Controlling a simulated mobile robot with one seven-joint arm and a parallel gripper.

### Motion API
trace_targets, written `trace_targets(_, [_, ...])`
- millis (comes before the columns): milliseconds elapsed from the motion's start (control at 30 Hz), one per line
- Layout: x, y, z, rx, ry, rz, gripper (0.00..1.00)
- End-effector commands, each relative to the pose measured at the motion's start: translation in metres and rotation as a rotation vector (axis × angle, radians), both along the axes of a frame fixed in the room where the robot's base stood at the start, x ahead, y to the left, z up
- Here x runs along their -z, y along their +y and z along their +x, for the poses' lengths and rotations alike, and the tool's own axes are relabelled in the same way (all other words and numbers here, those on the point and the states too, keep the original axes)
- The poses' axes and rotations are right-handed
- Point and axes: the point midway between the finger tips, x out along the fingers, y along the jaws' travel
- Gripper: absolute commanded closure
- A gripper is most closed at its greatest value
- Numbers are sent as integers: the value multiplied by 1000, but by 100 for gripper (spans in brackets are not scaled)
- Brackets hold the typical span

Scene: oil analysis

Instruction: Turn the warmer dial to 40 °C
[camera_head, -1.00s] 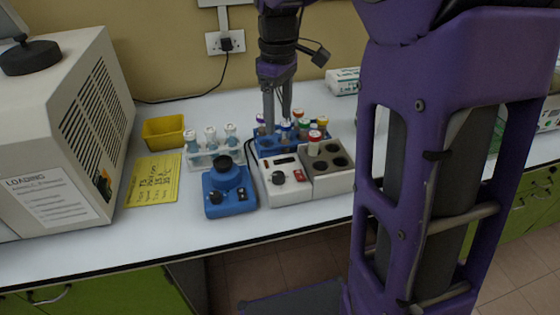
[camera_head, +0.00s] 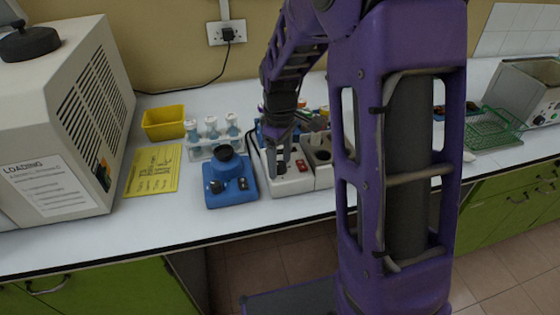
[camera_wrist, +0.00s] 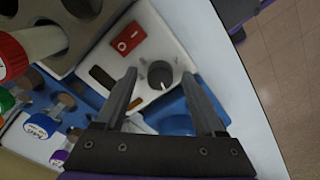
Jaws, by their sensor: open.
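The warmer (camera_head: 290,184) is a white control box with dark-topped tube wells (camera_head: 321,155) at its right. In the wrist view its front panel (camera_wrist: 165,35) shows a dark round dial (camera_wrist: 160,75) with a white pointer mark, and a red switch (camera_wrist: 128,38). My gripper (camera_wrist: 165,88) is open, with one finger on each side of the dial. I cannot tell whether the fingers touch it. In the head view my gripper (camera_head: 279,160) is over the warmer panel and hides most of the dial. The temperature marks are too small to read.
A blue mixer (camera_head: 229,180) stands just left of the warmer. A red-capped tube (camera_wrist: 30,48) stands in the warmer block. The bench front edge is close.

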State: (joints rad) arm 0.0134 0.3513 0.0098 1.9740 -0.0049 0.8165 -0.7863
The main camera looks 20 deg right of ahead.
Motion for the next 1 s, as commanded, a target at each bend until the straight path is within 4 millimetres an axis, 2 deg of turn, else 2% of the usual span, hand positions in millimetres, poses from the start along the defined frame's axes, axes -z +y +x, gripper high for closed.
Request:
trace_targets(267, [1, 0, 0, 0, 0, 0, 29])
trace_targets(667, [1, 0, 0, 0, 0, 0, 100])
trace_targets(1000, [1, 0, 0, 27, 0, 0, 100])
